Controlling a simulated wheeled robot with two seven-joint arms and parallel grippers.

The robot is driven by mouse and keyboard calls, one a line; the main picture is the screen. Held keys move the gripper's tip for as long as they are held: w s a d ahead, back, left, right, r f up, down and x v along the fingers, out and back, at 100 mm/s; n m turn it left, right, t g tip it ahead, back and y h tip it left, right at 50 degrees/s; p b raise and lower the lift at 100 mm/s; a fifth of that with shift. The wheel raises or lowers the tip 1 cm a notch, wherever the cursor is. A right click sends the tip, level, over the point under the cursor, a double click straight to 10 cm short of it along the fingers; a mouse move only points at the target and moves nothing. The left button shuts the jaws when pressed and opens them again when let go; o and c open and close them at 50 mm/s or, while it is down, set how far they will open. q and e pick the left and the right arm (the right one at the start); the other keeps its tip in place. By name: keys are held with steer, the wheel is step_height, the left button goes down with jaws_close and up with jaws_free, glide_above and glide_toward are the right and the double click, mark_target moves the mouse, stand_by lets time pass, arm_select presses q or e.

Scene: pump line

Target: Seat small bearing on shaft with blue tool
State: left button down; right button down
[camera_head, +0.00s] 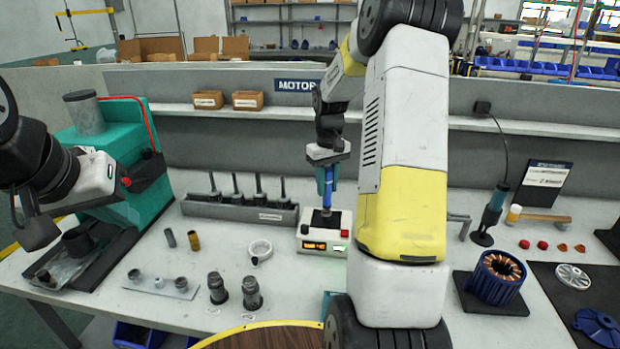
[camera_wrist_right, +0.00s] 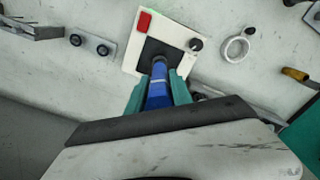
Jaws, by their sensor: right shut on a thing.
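My right gripper (camera_head: 328,182) is shut on the blue tool (camera_head: 327,196), which points down over a white box (camera_head: 311,243) with a lit display. In the right wrist view, the blue tool (camera_wrist_right: 158,92) sits between teal fingers, its tip over the black top (camera_wrist_right: 152,52) of the box. I cannot tell whether the tip touches. Two dark stepped pieces, possibly shafts (camera_head: 217,288), stand at the front. Small metal rings, possibly bearings (camera_head: 158,283), stand on a flat plate. My left gripper (camera_head: 138,172) is at far left before a teal machine; its fingers are unclear.
A rack (camera_head: 236,213) of upright rods stands behind the work area. A pale ring (camera_head: 260,250) lies left of the box. A blue stator (camera_head: 498,277) and a hammer (camera_head: 540,216) are at right. My right arm hides the middle right bench.

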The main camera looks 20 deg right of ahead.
steer(key=shift+f, duration=0.9)
stand_by(1.1)
steer(key=shift+r, duration=0.15)
stand_by(0.4)
steer(key=shift+r, duration=1.9)
steer(key=shift+r, duration=4.95)
